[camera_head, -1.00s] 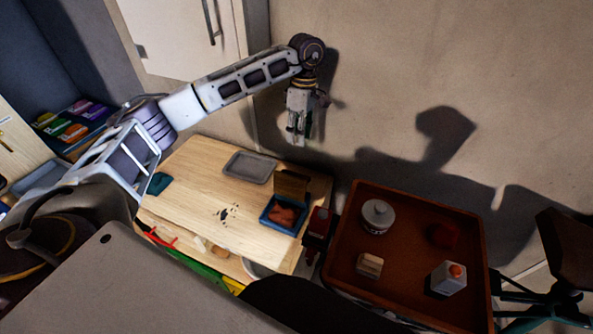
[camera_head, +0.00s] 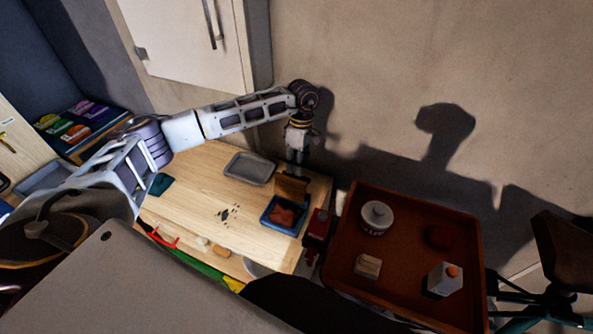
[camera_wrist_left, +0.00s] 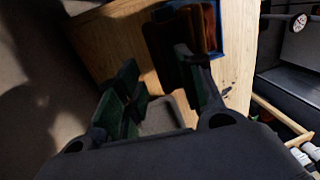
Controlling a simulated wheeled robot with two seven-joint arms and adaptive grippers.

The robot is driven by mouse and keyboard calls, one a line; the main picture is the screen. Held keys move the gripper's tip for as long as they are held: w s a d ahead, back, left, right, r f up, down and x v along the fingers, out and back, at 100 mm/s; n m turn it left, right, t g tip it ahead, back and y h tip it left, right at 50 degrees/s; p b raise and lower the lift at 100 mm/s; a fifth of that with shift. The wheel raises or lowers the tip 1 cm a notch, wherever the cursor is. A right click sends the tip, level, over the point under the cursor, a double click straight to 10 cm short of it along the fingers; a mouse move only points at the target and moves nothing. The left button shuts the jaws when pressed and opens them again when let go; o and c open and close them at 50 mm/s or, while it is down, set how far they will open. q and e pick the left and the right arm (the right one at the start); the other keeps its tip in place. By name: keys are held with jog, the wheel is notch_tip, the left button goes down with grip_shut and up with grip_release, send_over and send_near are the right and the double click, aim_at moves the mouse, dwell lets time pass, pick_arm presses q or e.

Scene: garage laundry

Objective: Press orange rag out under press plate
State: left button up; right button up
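The orange rag (camera_head: 284,214) lies crumpled in a small blue tray (camera_head: 267,221) at the right end of the wooden worktop. A brown plate (camera_head: 291,187), which looks like the press plate, stands raised at the tray's back edge. My left gripper (camera_head: 297,165) points down just behind and above this plate. In the left wrist view its fingers (camera_wrist_left: 155,66) are apart, with the brown plate (camera_wrist_left: 160,45) just beyond the tips, near the right finger. I cannot tell whether they touch. My right gripper is not in view.
A grey tray (camera_head: 250,168) and a teal cloth (camera_head: 160,184) lie on the worktop (camera_head: 205,185), with dark specks in the middle. A red device (camera_head: 318,224) sits at its right edge. A brown tray table (camera_head: 400,268) holds a white jar (camera_head: 376,217) and other items. The wall is close behind.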

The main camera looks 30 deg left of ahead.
pick_arm(q)
jog(key=shift+s+f, duration=0.2)
jog(key=shift+f, duration=0.7)
jog(key=shift+s+f, duration=0.15)
jog(key=shift+f, duration=0.75)
jog(key=shift+c, duration=0.5)
grip_shut()
